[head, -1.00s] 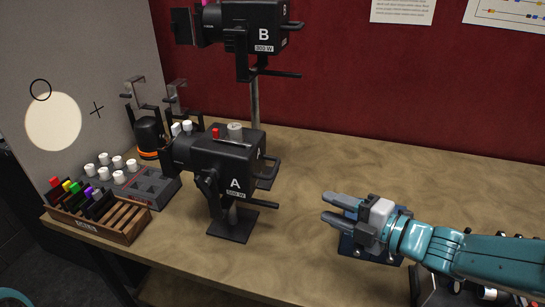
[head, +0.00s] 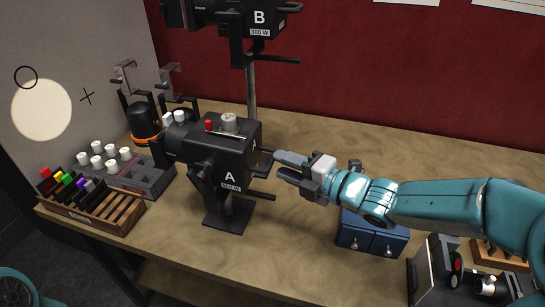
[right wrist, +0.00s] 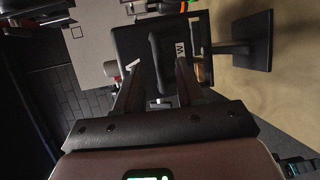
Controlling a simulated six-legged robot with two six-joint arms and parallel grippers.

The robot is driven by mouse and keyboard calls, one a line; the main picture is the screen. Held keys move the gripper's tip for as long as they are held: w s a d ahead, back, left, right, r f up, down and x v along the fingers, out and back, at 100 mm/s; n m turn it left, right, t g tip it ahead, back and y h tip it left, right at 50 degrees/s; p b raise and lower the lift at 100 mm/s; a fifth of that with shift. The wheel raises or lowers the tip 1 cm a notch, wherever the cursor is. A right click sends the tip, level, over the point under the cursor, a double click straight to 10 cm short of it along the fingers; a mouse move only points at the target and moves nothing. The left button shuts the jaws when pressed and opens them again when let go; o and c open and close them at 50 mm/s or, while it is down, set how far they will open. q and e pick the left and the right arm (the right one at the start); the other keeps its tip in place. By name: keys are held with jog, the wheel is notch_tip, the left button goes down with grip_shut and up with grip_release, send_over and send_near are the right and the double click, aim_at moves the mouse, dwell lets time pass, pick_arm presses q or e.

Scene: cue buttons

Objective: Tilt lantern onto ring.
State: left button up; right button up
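Lantern A (head: 225,160) is a black spotlight marked "A" and "500 W", on a stand on the table, facing left. Black handles project from its right side. The black ring outline (head: 25,77) is on the pale wall panel at left. A round light spot (head: 41,112) lies below and right of it, overlapping its lower part. My right gripper (head: 276,164) is open, its fingertips beside lantern A's upper rear handle; contact is unclear. In the right wrist view the lantern's back (right wrist: 160,45) shows between and beyond the spread fingers. My left gripper is out of view.
Lantern B (head: 235,18) is mounted above on a pole (head: 252,95). A control box with white knobs (head: 140,175) and a wooden rack of coloured slides (head: 95,205) stand at left. A blue drawer box (head: 370,235) sits below my right arm. A cross mark (head: 87,96) is on the panel.

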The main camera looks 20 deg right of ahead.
aim_at(271, 160)
jog(key=x, duration=0.4)
jog(key=shift+s+a+r, duration=0.1)
jog(key=shift+a, duration=0.05)
jog(key=shift+w, duration=0.25)
jog(key=shift+a, duration=0.1)
